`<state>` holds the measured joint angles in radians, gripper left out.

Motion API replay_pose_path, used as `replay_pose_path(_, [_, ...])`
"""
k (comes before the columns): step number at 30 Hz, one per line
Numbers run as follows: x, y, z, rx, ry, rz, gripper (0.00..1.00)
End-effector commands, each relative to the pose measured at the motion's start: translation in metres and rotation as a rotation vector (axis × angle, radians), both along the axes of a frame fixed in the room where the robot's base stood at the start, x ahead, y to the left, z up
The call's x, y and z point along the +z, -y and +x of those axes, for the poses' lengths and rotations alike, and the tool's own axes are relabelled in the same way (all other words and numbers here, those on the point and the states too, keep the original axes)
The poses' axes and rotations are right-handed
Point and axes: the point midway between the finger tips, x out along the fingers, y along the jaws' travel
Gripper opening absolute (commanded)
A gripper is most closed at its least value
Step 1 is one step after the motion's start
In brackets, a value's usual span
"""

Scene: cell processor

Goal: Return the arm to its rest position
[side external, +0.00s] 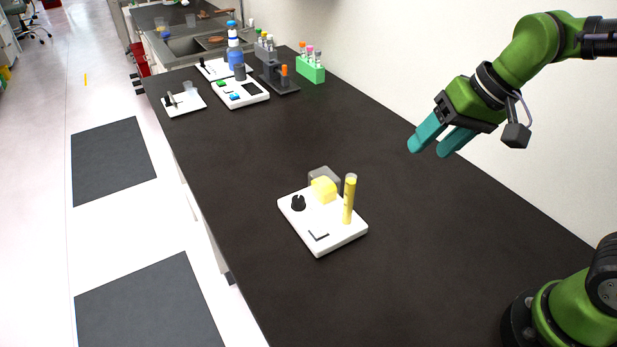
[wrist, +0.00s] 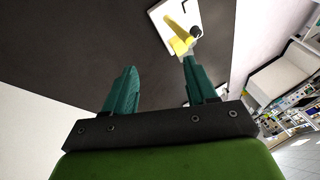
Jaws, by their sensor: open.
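My gripper (side external: 430,138) is raised above the dark bench, at the upper right of the side view. Its two teal fingers are apart with nothing between them. In the wrist view the gripper (wrist: 158,82) also shows its fingers spread and empty. A white device (side external: 320,239) lies on the bench well away from the gripper, lower left of it in the side view. On it are a yellow block (side external: 324,190), a black knob (side external: 298,203) and an upright yellow tube (side external: 349,200). The white device (wrist: 204,17) shows at the top of the wrist view.
The dark bench (side external: 420,240) is clear around the device. Farther back stand a green tube rack (side external: 311,72), a dark rack (side external: 280,82), a white panel (side external: 240,93), a blue bottle (side external: 236,58) and a small white tray (side external: 184,103). A pale wall (side external: 400,50) runs along the right.

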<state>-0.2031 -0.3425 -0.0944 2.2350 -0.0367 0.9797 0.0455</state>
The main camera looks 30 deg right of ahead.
Motion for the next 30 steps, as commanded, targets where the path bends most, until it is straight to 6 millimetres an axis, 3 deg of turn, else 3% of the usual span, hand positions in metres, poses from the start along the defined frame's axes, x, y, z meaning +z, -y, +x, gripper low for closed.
replay_pose_path(15, [-0.003,0.003,-0.009,0.012,0.02,-0.008,0.57])
replay_pose_path(24, [0.001,0.023,-0.054,-0.032,0.16,-0.032,0.57])
replay_pose_path(30, [0.008,0.033,-0.065,-0.073,0.224,-0.045,0.57])
